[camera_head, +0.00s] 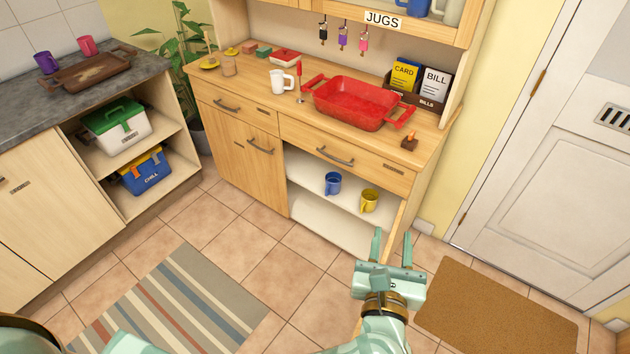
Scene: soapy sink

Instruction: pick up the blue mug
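The blue mug (333,184) stands upright on the upper white shelf inside the open lower right part of the wooden dresser. A yellow mug (369,201) stands on the same shelf, just to its right. My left gripper (392,246) is in front of the dresser, below and to the right of the blue mug in the picture. Its two fingers point up toward the dresser, with a clear gap and nothing between them. It is apart from both mugs. My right gripper is not in view.
An opened cupboard door (401,215) stands edge-on right of the mugs, close to my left gripper. The dresser's drawer (340,148) overhangs the shelf. A red tray (352,101) and a white mug (281,80) stand on top. The tiled floor (285,270) in front is clear.

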